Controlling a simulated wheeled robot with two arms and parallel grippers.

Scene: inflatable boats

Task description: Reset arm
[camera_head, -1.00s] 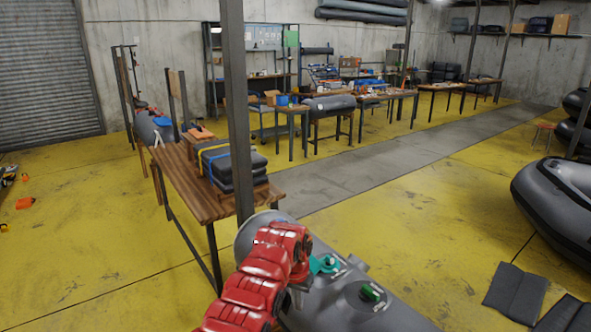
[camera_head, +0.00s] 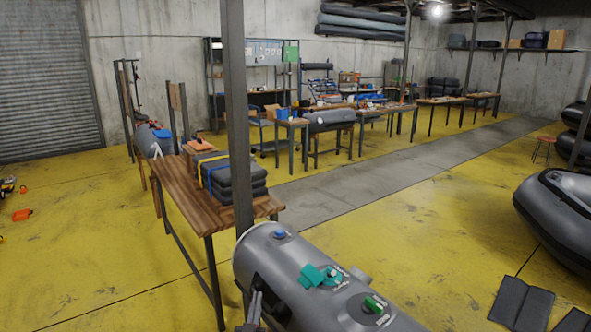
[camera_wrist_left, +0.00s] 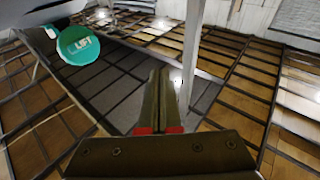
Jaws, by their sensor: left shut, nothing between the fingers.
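My left gripper (camera_head: 257,296) shows at the bottom of the head view, at the near left side of a grey inflatable tube (camera_head: 300,255). In the left wrist view its two dark fingers (camera_wrist_left: 157,90) lie together, shut and empty. Teal valve parts (camera_head: 322,276), a green valve piece (camera_head: 373,304) and a blue cap (camera_head: 280,234) sit on top of the tube. A round teal piece with lettering (camera_wrist_left: 82,45) shows at upper left in the wrist view, apart from the fingers. My right gripper is not in view.
A metal post (camera_head: 235,120) stands behind the tube. A wooden table (camera_head: 190,195) bears stacked dark packs (camera_head: 230,175). A grey boat (camera_head: 555,225) lies at right, with dark pads (camera_head: 520,305) in front. Yellow floor (camera_head: 420,220) between is clear.

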